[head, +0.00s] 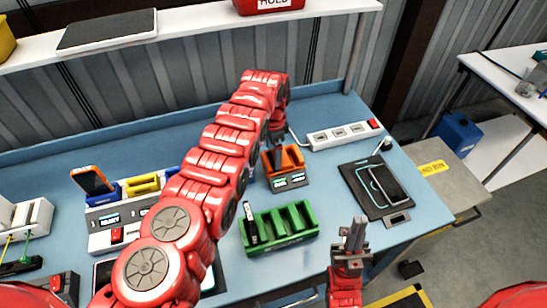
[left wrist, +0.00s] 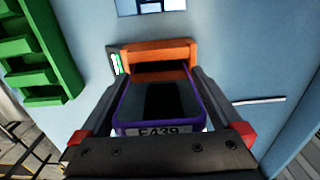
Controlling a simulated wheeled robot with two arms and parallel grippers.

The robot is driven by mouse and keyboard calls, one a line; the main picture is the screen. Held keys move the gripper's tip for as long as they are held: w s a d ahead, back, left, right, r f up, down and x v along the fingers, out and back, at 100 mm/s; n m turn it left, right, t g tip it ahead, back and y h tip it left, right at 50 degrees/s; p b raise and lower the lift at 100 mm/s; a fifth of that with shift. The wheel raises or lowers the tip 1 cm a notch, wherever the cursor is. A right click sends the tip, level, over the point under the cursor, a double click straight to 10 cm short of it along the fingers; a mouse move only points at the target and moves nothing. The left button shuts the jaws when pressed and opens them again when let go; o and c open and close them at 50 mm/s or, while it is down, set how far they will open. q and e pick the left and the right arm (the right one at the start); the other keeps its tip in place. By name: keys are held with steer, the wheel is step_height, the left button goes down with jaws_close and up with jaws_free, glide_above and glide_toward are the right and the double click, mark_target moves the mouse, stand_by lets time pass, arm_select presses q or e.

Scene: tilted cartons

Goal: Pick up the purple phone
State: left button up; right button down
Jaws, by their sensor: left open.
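The purple phone (left wrist: 158,104) shows in the left wrist view, with a purple rim, a dark face and a label reading "E439" at its near end. Its far end is at the orange dock (left wrist: 160,55); I cannot tell how deep it sits. My left gripper (left wrist: 155,95) is open, with one finger along each side of the phone; contact is unclear. In the head view, my left gripper (head: 279,150) is over the orange dock (head: 285,168), and arm and gripper mostly hide the phone. My right gripper (head: 356,235) is low over the bench's front edge, apart from the phone.
A green slotted rack (head: 278,226) holding one dark phone stands in front of the orange dock. A power strip (head: 342,135) lies behind. A black pad (head: 376,188) with a phone is at right. A grey multi-slot charger (head: 120,215) with an orange phone (head: 92,180) is at left.

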arm_select(q)
steer(key=shift+r, duration=0.15)
steer(key=shift+c, duration=1.8)
steer(key=c, duration=0.7)
steer(key=shift+r, duration=0.1)
step_height(320, 180, up, 6)
steer(key=p, duration=0.5)
steer(key=shift+w, duration=0.1)
step_height(320, 180, up, 4)
steer(key=shift+f+p, duration=0.1)
steer(key=shift+p, duration=0.55)
steer(key=shift+r+b, duration=0.4)
steer(key=shift+r, duration=0.45)
